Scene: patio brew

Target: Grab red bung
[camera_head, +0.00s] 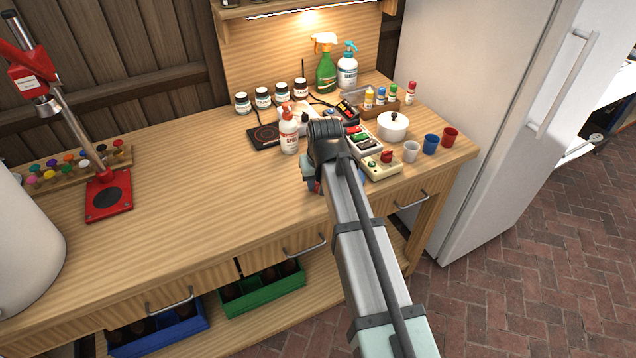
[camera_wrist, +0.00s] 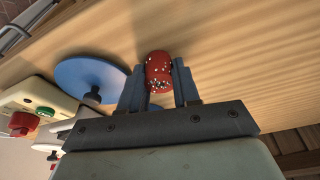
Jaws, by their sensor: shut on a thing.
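The red bung (camera_wrist: 158,70) is a short red cylinder with white specks, seen in the wrist view between the two dark fingers of my gripper (camera_wrist: 160,82). My gripper is shut on it, one finger on each side. The bung is close to the wooden bench top (camera_wrist: 235,60); whether it touches the wood I cannot tell. In the head view my own arm hides the bung and most of the gripper.
A blue disc with a dark knob (camera_wrist: 90,75) lies left of the fingers in the wrist view. Beside it is a cream control box (camera_wrist: 28,98). The bench's left-middle (camera_head: 210,190) is clear.

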